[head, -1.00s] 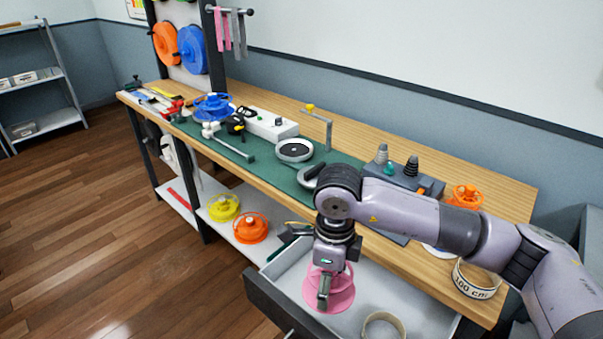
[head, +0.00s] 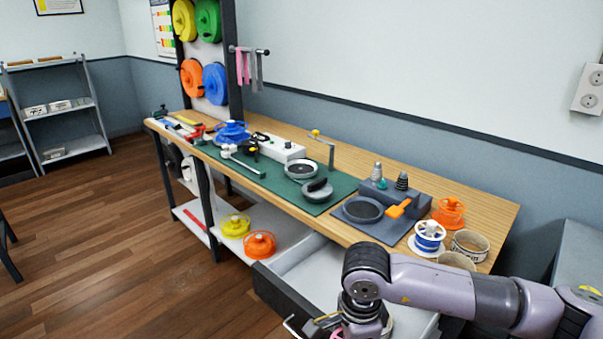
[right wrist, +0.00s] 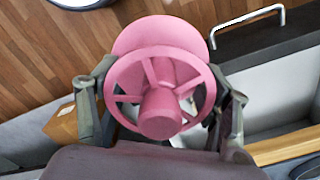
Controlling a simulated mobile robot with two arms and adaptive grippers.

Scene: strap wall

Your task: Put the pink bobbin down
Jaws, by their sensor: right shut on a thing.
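The pink bobbin (right wrist: 160,85) fills the middle of the right wrist view, its spoked flange and hub facing the camera. My right gripper (right wrist: 161,95) is shut on it, with one finger on each side. In the head view my right gripper (head: 362,320) is at the bottom edge, and only a sliver of the pink bobbin (head: 337,333) shows there. The gripper is near the front of the open drawer (head: 310,275); I cannot tell whether the bobbin touches anything. My left gripper is not in view.
The workbench holds a green mat (head: 260,178), a grey stand (head: 420,205), a blue-and-white spool (head: 429,236), an orange bobbin (head: 449,212) and cream rings (head: 470,243). Yellow (head: 235,226) and orange (head: 259,244) bobbins sit on the lower shelf. A drawer handle (right wrist: 248,18) shows in the right wrist view.

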